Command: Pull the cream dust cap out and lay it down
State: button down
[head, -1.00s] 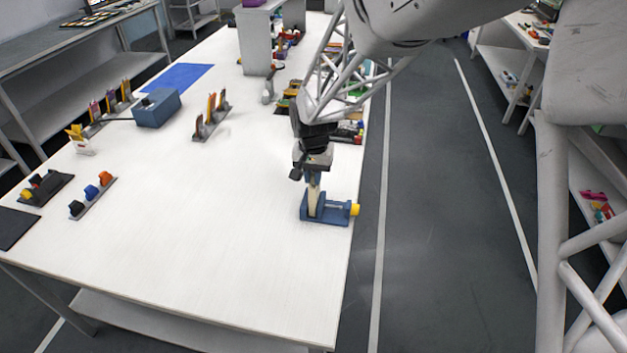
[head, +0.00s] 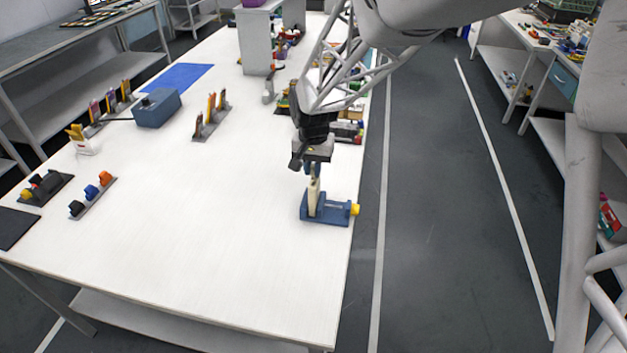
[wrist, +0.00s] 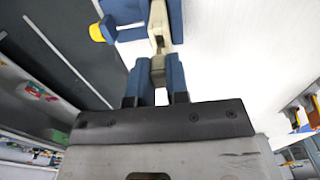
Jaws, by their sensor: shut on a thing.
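A cream piece (head: 313,198) stands upright in a blue fixture (head: 335,212) with a yellow knob (head: 354,209) at the table's right edge. My gripper (head: 314,177) points down over it, its blue fingers shut on the cream dust cap at the top. In the wrist view the cap (wrist: 158,66) shows between the fingertips (wrist: 158,62), in line with the cream piece beyond. A small greyish-brown part (wrist: 159,42) shows between them. I cannot tell whether the cap is fully clear of the piece.
The white table (head: 220,240) is clear left of and in front of the fixture. Racks with coloured pieces (head: 92,194), a blue-grey box (head: 157,108) and a blue mat (head: 178,77) lie farther left and back.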

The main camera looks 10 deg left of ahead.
aim_at(313, 166)
jog(key=shift+r, duration=0.25)
jog(key=shift+r, duration=1.05)
jog(key=shift+r, duration=0.3)
jog(key=shift+r, duration=0.35)
jog(key=shift+r, duration=0.7)
jog(key=shift+r, duration=0.65)
